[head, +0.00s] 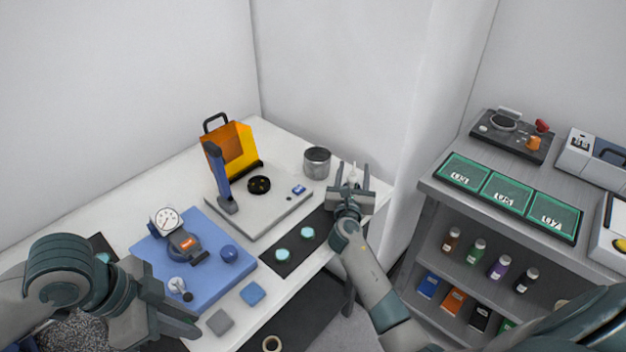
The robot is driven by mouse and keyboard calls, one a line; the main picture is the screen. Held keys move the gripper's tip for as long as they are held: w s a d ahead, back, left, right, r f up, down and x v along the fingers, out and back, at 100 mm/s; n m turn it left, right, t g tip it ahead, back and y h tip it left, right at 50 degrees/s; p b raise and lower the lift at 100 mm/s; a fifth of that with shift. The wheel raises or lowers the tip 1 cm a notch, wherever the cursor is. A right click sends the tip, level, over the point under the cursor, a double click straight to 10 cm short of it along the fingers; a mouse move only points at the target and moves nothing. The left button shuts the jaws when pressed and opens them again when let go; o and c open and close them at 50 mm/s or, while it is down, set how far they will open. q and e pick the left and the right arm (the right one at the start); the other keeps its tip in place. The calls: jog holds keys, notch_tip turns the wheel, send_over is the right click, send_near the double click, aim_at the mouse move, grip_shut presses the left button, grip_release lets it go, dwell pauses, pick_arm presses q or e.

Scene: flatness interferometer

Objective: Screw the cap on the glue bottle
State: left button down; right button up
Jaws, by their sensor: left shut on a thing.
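A small white pointed thing (352,170), perhaps the glue bottle's nozzle, stands at the table's back right corner. My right gripper (354,173) is there, with a finger on each side of it. I cannot tell whether the fingers touch it. My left gripper (186,318) is at the front left, low in the picture, beside the blue plate. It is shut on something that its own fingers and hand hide. I cannot make out the cap anywhere.
The white table (292,130) bears a blue plate (205,292) with a dial gauge (166,220), a grey base (278,205) with an orange screen (236,150), and a metal pot (316,162). A grey shelf (432,190) with small bottles stands at right.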

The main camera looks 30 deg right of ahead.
jog(key=shift+w+d, duration=0.2)
jog(key=shift+c, duration=0.5)
grip_shut()
jog(key=shift+r, duration=0.1)
pick_arm(q)
jog(key=shift+r+p, duration=0.45)
jog(key=shift+r, duration=0.05)
pick_arm(e)
notch_tip(320, 180, up, 10)
